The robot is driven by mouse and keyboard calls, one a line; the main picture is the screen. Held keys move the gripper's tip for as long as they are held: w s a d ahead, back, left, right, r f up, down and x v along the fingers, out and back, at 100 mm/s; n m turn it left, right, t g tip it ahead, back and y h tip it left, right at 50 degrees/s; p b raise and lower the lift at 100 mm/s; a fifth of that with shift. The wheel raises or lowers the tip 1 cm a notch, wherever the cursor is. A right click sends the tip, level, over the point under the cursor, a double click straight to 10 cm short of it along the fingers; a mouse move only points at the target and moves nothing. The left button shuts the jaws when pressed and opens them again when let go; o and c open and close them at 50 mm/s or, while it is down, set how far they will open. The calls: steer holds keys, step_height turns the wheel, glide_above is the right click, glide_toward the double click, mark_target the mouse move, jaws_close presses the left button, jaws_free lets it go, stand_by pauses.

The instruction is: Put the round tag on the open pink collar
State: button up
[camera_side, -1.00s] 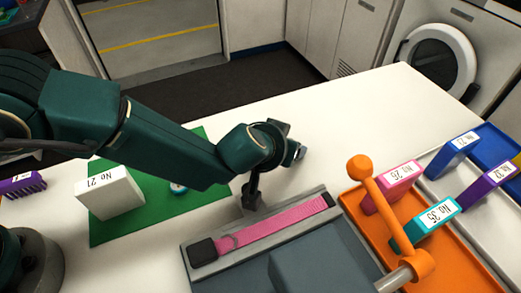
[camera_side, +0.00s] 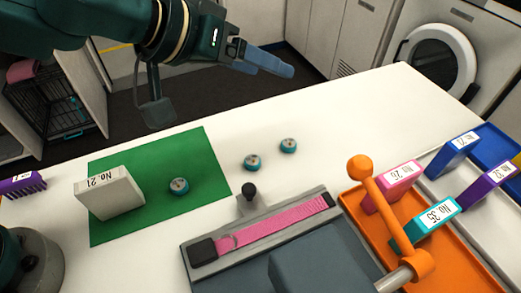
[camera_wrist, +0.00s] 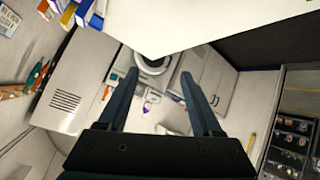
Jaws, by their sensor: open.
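The pink collar (camera_side: 280,225) lies stretched open along a grey holder (camera_side: 310,253). A black piece (camera_side: 203,251) is at its left end, with a ring beside it. Several round teal objects look like tags: one (camera_side: 179,186) lies on the green mat (camera_side: 150,155), one (camera_side: 252,162) and another (camera_side: 288,146) lie on the bare white table. I cannot tell which is the task's tag. My gripper (camera_side: 265,62) is raised well above the table's far side, pointing right. In the wrist view it (camera_wrist: 160,85) is open, with nothing between its fingers.
A white block marked No 21 (camera_side: 112,196) stands on the mat. An orange bar with a ball end (camera_side: 362,168) rises right of the holder, beside trays of numbered boxes. A black knob (camera_side: 249,190) stands behind the collar. The table's far middle is clear.

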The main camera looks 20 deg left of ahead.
steer(key=s+a+r+g, duration=0.1)
steer(key=s+a+r, duration=0.2)
steer(key=s+a, duration=0.3)
steer(key=shift+s+a+r+m, duration=0.2)
steer(key=shift+s+a+m, duration=0.1)
steer(key=shift+a, duration=0.8)
steer(key=shift+o, duration=0.5)
steer(key=s+a+f+n+g+y, duration=0.1)
steer(key=s+a+f+y, duration=0.2)
steer(key=s+a, duration=0.3)
steer(key=s+a+f+n+g+y, duration=0.1)
steer(key=s+a+f+y, duration=0.1)
steer(key=s+a, duration=0.5)
steer(key=shift+a+f+y, duration=0.4)
steer(key=shift+a+f, duration=0.15)
steer(key=shift+a, duration=0.2)
steer(key=shift+w, duration=0.1)
